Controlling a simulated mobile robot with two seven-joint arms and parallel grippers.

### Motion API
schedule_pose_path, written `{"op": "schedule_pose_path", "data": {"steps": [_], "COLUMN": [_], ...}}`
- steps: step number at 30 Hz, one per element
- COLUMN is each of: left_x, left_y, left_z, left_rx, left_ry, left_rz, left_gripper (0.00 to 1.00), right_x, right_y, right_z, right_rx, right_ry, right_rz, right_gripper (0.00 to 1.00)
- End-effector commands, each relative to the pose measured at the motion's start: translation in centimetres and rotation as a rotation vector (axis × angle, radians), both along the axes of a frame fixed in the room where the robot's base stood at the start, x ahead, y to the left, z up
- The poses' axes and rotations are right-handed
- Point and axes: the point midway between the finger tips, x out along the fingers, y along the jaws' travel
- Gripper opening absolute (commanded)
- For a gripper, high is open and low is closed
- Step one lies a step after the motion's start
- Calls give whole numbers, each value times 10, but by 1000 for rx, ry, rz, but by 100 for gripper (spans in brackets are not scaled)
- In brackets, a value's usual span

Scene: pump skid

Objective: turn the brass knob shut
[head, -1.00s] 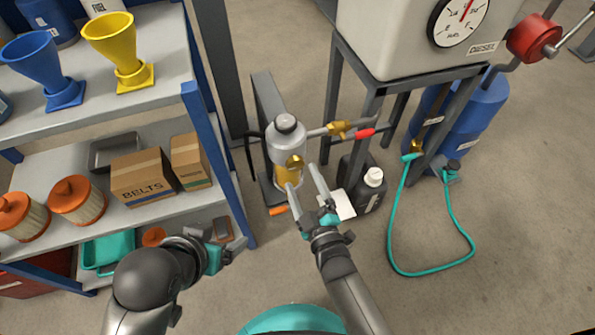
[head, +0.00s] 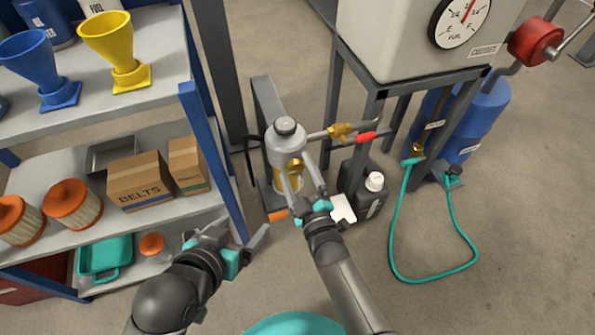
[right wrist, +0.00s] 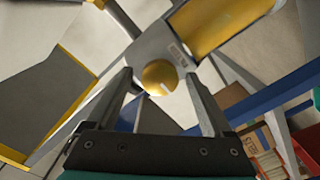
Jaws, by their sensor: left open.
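The brass knob (head: 294,166) is on the front of the grey filter unit (head: 286,140), a canister with a grey cap. My right gripper (head: 299,172) is open in front of it, one finger on each side of the knob in the head view. In the right wrist view the round knob (right wrist: 159,76) shows between the two fingertips, with a gap on both sides. I cannot tell how deep the knob lies between the fingers. My left gripper (head: 243,233) is open and empty, beside the shelf's lower front corner.
A shelf (head: 60,122) with funnels, boxes and filters stands at left. A brass valve with a red handle (head: 366,137) is right of the canister. A dark jug (head: 368,192) stands below it. A teal hose (head: 435,275) lies on open floor at right.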

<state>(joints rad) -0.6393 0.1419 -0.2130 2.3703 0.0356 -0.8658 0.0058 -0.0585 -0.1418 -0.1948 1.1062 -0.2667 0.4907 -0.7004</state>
Motion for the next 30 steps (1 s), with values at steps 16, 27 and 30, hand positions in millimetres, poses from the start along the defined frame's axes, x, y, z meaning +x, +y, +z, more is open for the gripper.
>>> {"op": "schedule_pose_path", "data": {"steps": [16,27,30], "left_x": [0,-1,-2], "left_y": [0,0,1], "left_z": [0,-1,-1], "left_rx": [1,1,4], "left_ry": [2,5,13], "left_rz": [0,0,0], "left_gripper": [86,86,86], "right_x": [0,0,0], "right_y": [0,0,0], "right_z": [0,0,0], "right_rx": [0,6,23], "right_ry": [0,2,8], "right_rz": [0,0,1], "right_gripper": [24,0,0]}}
